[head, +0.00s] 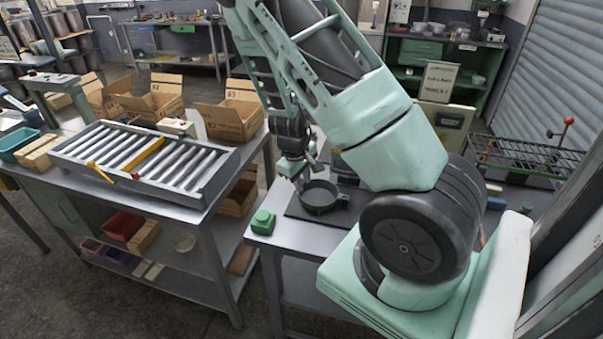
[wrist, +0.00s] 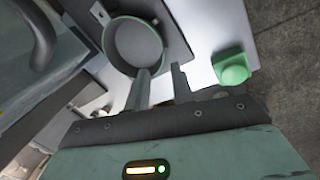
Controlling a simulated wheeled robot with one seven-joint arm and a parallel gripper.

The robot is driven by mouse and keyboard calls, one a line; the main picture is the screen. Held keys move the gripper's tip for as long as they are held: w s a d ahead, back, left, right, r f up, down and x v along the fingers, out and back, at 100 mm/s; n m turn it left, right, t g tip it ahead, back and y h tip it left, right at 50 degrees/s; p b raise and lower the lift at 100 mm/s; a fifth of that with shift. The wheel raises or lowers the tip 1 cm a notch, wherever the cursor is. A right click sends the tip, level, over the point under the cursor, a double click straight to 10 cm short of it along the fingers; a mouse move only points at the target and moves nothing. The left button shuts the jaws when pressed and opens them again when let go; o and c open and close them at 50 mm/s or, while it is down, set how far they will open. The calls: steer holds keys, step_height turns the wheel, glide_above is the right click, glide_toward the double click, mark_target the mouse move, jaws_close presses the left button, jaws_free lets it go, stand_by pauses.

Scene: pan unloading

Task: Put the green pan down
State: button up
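The green pan (head: 319,207) looks dark grey-green and sits upright over a dark mat or plate (head: 345,217) on the metal table; it appears to rest on it. In the wrist view the round pan (wrist: 134,43) is empty, and its handle points toward my gripper (wrist: 160,88). My gripper's two fingers are apart, with a clear gap between them. The handle lies at or behind the left finger, and I cannot tell whether they touch. In the head view my gripper (head: 293,175) is just behind and left of the pan, partly hidden by my wrist.
A green block with a rounded top (head: 262,221) stands on the table's left corner, and also shows in the wrist view (wrist: 231,66). A roller table (head: 145,160) with cardboard boxes stands to the left across a narrow gap. A wire rack (head: 530,157) is at right.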

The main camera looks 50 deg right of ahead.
steer(key=s+a+r+n+y, duration=0.15)
steer(key=a+r, duration=0.25)
steer(key=a, duration=0.6)
steer(key=a+r+n+y, duration=0.15)
steer(key=a+r, duration=0.25)
steer(key=a, duration=0.5)
steer(key=a+r+n+y, duration=0.15)
steer(key=a+r, duration=0.25)
steer(key=a, duration=0.6)
steer(key=s+a+r+n, duration=0.1)
steer(key=s+a+r, duration=0.1)
steer(key=s, duration=0.3)
steer(key=s+a+r+n+h, duration=0.1)
steer(key=s+a+r, duration=0.2)
steer(key=s+a, duration=0.1)
steer(key=s+a+r+n, duration=0.1)
steer(key=s+a+r, duration=0.2)
steer(key=s, duration=0.3)
steer(key=shift+s+a, duration=0.2)
steer(key=shift+s, duration=0.15)
step_height(320, 180, down, 11)
steer(key=b, duration=1.1)
steer(key=shift+f, duration=0.15)
